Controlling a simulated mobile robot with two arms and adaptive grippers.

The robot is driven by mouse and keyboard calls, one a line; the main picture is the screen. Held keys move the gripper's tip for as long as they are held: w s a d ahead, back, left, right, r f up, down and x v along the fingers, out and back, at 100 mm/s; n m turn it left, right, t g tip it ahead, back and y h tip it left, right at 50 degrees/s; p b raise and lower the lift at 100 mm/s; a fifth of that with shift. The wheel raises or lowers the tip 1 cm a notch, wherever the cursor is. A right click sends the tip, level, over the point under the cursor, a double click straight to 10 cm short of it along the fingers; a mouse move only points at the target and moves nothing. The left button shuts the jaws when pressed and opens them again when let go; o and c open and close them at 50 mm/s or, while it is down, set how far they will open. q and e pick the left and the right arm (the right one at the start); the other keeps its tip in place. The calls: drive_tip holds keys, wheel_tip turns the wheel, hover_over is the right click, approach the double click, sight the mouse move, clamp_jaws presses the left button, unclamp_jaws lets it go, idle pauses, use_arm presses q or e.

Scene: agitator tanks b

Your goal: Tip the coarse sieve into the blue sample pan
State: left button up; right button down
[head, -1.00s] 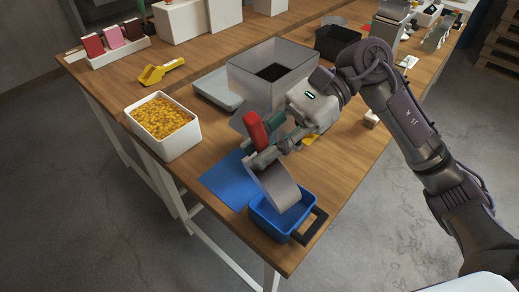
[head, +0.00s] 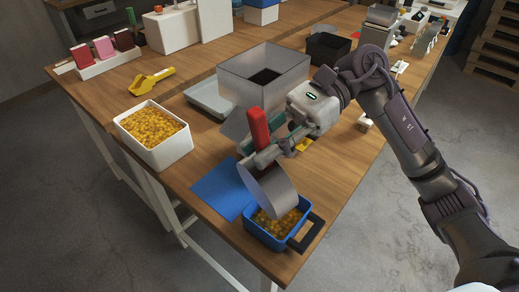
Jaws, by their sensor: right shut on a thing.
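My right gripper (head: 268,156) is shut on the red handle (head: 259,127) of the coarse sieve. The sieve's grey round wall (head: 266,190) is steeply tilted, its lower edge over the blue sample pan (head: 256,229). I cannot tell whether the sieve touches the pan. The pan, with a black handle (head: 306,235), stands at the table's near corner. Yellow-orange pieces (head: 280,222) lie in it. The sieve's inside is mostly hidden. My left gripper is not in view.
A blue mat (head: 219,189) lies left of the pan. A white bin (head: 169,148) of yellow-orange pieces stands at the left edge. A grey open box (head: 235,85), a grey tray (head: 206,98) and a yellow scoop (head: 151,80) are farther back. The table right of the pan is fairly clear.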

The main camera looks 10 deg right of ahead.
idle(0.4)
drive_tip(key=shift+w+d+y+b, duration=0.35)
drive_tip(key=shift+d+y+b, duration=0.35)
drive_tip(key=shift+b, duration=0.45)
drive_tip(key=shift+d+f, duration=0.1)
drive_tip(key=shift+w+d+g+y+b, duration=0.25)
drive_tip(key=shift+d+g+y+b, duration=0.35)
drive_tip(key=shift+b, duration=0.5)
drive_tip(key=shift+d+f, duration=0.1)
drive_tip(key=shift+d, duration=0.05)
drive_tip(key=shift+w+d+y+b, duration=0.35)
drive_tip(key=shift+d+b, duration=0.3)
drive_tip(key=shift+b, duration=0.4)
